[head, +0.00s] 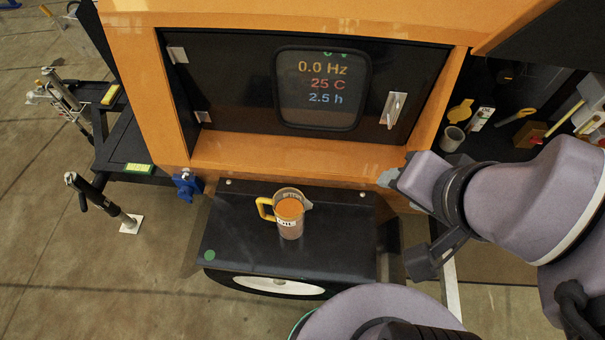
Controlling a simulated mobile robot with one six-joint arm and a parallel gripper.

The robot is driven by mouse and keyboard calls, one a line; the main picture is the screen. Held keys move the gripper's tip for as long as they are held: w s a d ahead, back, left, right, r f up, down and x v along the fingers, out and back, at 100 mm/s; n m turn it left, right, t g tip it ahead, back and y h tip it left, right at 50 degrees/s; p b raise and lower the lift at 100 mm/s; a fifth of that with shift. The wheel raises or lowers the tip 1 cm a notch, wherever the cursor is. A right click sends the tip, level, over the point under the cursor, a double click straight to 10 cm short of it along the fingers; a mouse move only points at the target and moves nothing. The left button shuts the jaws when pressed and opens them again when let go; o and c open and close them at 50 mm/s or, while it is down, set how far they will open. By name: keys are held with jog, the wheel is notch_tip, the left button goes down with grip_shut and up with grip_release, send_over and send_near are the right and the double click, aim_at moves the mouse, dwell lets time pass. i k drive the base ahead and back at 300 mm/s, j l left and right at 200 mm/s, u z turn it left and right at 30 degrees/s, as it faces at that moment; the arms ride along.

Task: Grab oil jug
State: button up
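The oil jug (290,216) is a clear measuring jug with a yellow handle on its left, holding something orange-brown. It stands upright on the black shelf (240,240) at the front of the orange machine. My arm reaches in from the right, and its wrist end is to the right of the jug, clearly apart from it. Nothing touches the jug.
A black panel (230,95) with a lit display (322,88) is behind the shelf. A blue clamp (187,186) is at the shelf's left. A grey cup (452,139) and tools lie in the dark bay at right. The shelf around the jug is clear.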

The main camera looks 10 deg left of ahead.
aim_at(290, 205)
jog(key=u, duration=1.2)
jog(key=j+z, duration=0.25)
jog(key=j, duration=0.2)
jog(key=k+j+z, duration=0.15)
jog(key=j+z, duration=0.15)
jog(key=k+j+z, duration=0.25)
jog(key=j, duration=0.3)
jog(key=j+z, duration=0.25)
jog(key=j, duration=0.15)
jog(key=k, duration=0.05)
